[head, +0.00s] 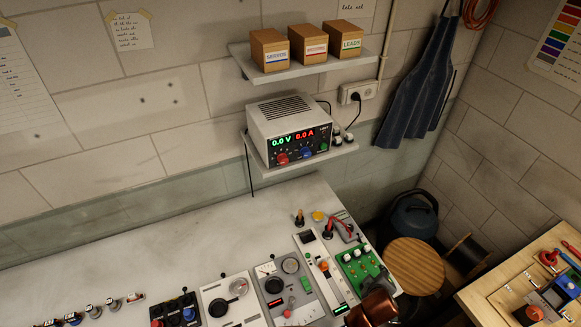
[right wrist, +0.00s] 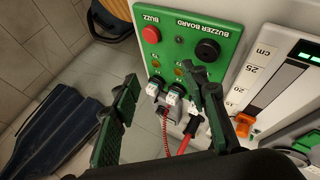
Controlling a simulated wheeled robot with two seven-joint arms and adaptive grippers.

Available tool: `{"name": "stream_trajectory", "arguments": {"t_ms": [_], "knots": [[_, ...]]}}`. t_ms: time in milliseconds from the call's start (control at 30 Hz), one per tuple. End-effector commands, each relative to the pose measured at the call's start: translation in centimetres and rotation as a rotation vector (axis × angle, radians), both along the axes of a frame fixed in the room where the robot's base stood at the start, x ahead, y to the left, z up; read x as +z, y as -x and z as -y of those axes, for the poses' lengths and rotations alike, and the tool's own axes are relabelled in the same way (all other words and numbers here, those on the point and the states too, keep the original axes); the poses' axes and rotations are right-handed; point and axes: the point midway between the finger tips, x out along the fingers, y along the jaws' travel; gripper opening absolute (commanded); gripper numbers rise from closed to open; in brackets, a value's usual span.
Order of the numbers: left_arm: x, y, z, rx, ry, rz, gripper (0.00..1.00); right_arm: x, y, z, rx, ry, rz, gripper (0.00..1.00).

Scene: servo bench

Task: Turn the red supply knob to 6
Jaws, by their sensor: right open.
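The red supply knob (head: 282,158) sits at the lower left of the front face of the power supply (head: 290,112). The supply's display (head: 294,139) reads 0.0 V in green and 0.0 A in red. The knob's pointer and scale are too small to read. My right gripper (right wrist: 163,84) is open and empty, its two dark green fingers spread above the lower end of the green buzzer board (right wrist: 190,45). It is well below and to the right of the supply, touching nothing that I can make out. My left gripper is not in view.
A blue knob (head: 306,153) is beside the red one. The supply stands on a wall shelf (head: 262,163), below another shelf (head: 262,70) with three boxes. Several panels line the bench front, including one with an orange slider (right wrist: 243,122). The back of the bench (head: 180,235) is clear.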

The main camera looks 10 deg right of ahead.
Motion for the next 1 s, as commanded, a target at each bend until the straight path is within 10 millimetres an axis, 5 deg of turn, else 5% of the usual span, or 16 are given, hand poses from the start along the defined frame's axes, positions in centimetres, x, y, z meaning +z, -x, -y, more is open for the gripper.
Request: {"name": "stream_trajectory", "arguments": {"t_ms": [167, 267, 400, 500, 700, 1000], "knots": [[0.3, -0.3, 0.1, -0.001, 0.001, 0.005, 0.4, 7.2, -8.2, -0.4, 0.24, 0.391, 0.12, 0.41], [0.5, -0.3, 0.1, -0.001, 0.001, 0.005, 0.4, 13.5, -13.5, -2.8, 0.42, 0.736, 0.205, 0.41], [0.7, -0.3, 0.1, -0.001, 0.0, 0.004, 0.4, 22.2, -19.0, -9.5, 0.647, 1.293, 0.303, 0.41], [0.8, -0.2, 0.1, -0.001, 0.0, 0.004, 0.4, 26.0, -20.8, -14.9, 0.756, 1.662, 0.337, 0.41], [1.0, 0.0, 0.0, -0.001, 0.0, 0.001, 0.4, 28.4, -22.0, -22.1, 0.852, 2.171, 0.345, 0.41], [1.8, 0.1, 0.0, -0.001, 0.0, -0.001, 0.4, 29.5, -23.9, -24.5, 0.867, 2.322, 0.338, 0.41]]}}
